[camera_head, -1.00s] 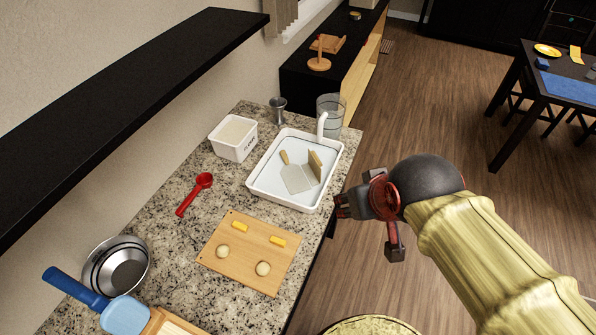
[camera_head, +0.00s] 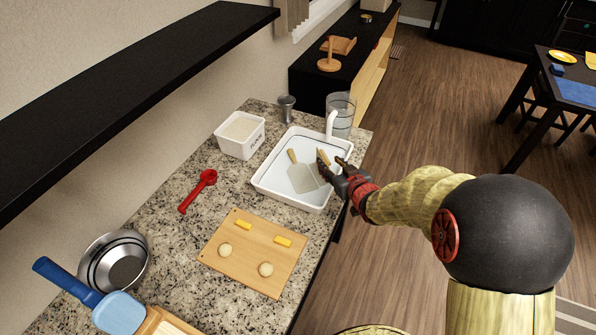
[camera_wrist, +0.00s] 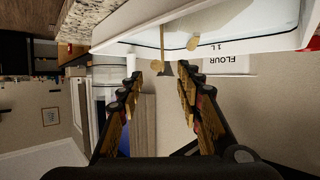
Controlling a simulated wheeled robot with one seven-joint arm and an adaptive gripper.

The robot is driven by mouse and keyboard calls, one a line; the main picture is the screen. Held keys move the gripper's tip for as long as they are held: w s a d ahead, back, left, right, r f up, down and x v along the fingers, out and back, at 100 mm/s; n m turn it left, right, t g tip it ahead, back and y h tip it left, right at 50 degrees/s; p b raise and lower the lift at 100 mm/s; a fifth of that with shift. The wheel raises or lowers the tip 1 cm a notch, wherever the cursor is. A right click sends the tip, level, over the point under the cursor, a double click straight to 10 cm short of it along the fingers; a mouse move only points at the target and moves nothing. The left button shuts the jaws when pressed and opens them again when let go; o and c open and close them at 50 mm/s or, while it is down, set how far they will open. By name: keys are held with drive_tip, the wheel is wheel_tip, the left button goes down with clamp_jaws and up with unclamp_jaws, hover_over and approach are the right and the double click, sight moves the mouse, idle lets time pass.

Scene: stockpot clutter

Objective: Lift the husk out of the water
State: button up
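The white basin (camera_head: 262,186) stands on the counter with pale, clear-looking water inside. A tan piece (camera_head: 324,156), which looks like the husk, stands in its right part and is partly hidden by my gripper. A flat scraper (camera_head: 302,179) with a wooden handle lies beside it, to the left. My gripper (camera_head: 331,164) is at the basin's right side, its fingertips close to the tan piece.
A red scoop (camera_head: 198,190), a wooden board (camera_head: 235,260) and a steel bowl (camera_head: 115,262) are nearer. A black shelf (camera_head: 120,95) overhangs the left.

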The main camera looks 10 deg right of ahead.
sight(324, 159)
drive_tip(key=b+x, duration=0.1)
drive_tip(key=x, duration=0.1)
drive_tip(key=f+b+x, duration=0.1)
drive_tip(key=x, duration=0.3)
drive_tip(key=shift+s+d+f+b, duration=0.15)
drive_tip(key=shift+f+b, duration=0.05)
drive_tip(key=shift+b, duration=0.2)
drive_tip(key=shift+w, duration=0.6)
drive_tip(key=shift+c, duration=0.3)
clamp_jaws()
